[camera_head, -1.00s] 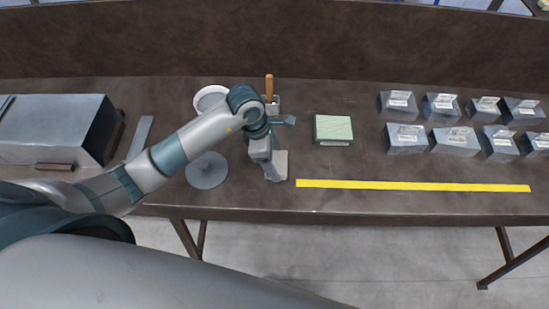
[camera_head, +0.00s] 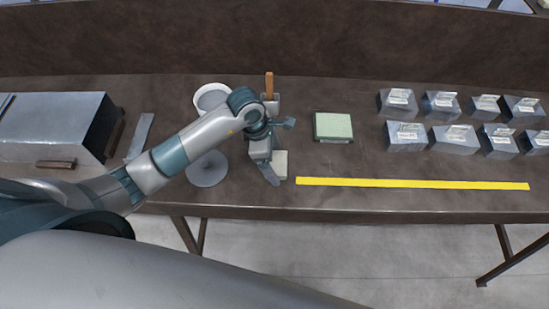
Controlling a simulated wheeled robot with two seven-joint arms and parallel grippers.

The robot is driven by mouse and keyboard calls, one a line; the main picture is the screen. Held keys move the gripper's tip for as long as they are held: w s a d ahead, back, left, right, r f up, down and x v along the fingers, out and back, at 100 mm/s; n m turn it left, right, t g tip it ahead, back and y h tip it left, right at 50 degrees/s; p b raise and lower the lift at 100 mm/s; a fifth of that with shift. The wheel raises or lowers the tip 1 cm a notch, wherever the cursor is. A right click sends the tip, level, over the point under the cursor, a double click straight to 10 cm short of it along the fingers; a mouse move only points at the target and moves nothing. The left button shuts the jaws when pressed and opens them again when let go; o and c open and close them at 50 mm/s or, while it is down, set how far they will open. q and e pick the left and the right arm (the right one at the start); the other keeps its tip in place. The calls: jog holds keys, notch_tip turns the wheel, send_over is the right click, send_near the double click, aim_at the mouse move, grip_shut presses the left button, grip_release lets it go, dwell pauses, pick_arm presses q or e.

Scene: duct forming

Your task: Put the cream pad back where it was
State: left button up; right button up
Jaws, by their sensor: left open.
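The cream pad (camera_head: 281,164) lies on the dark bench, left of the yellow strip. Its left part is hidden behind my left gripper. My left gripper (camera_head: 279,147) is open, with one finger beside and partly over the pad and the other spread to the upper right. I cannot tell whether the near finger touches the pad. My right gripper is out of view.
A green pad (camera_head: 333,126) lies right of my left gripper. A wooden-handled tool (camera_head: 269,86) stands behind it. A white bowl (camera_head: 211,97) and a grey disc (camera_head: 207,169) sit left. Several metal blocks (camera_head: 455,138) stand right, behind the yellow strip (camera_head: 412,184).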

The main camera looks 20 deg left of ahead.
pick_arm(q)
jog(key=shift+r, duration=0.3)
jog(key=b+v, duration=0.4)
jog(key=v, duration=0.7)
jog(key=shift+r, duration=0.3)
